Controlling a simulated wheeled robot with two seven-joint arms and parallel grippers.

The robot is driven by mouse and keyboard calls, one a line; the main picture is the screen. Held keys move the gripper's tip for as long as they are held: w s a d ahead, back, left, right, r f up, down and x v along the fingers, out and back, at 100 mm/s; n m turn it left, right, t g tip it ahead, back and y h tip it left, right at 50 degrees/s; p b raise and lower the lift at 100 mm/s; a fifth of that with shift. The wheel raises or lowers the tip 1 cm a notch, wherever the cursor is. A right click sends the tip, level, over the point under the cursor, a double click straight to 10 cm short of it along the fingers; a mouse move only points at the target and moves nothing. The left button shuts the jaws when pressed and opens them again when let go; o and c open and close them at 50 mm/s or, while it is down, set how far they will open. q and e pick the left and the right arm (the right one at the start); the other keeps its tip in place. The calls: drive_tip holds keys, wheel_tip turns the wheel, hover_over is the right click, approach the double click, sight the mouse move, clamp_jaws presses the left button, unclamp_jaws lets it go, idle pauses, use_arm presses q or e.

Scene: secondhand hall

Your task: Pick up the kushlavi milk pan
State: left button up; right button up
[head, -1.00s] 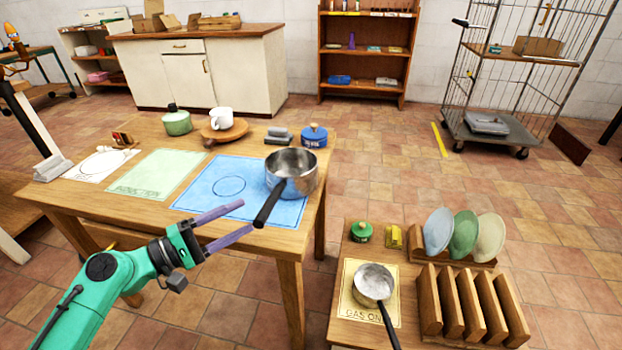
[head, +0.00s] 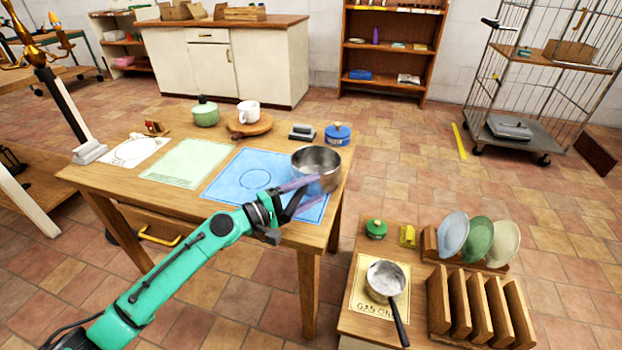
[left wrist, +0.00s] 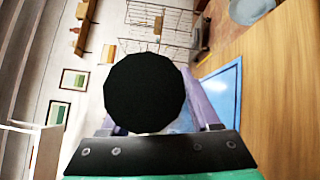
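A steel pan (head: 316,160) with a dark handle (head: 291,208) sits on the blue mat (head: 228,187) at the table's right end. A smaller steel pan (head: 385,277) with a dark handle stands on the yellow "GAS ONLY" mat of the low table. I cannot tell from a label which is the kushlavi milk pan. My left gripper (head: 312,192) has its purple fingers apart, one on each side of the larger pan's handle. In the left wrist view, the handle's round black end (left wrist: 147,93) hides most of the space between the fingers. My right gripper is not in view.
A blue lidded pot (head: 338,135), grey blocks (head: 302,132), a round board (head: 250,127) with a white mug (head: 249,112) and a green pot (head: 205,114) stand behind. The low table holds a plate rack (head: 430,245) and a wooden rack (head: 480,312).

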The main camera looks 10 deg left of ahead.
use_arm(q)
clamp_jaws()
idle(1.2)
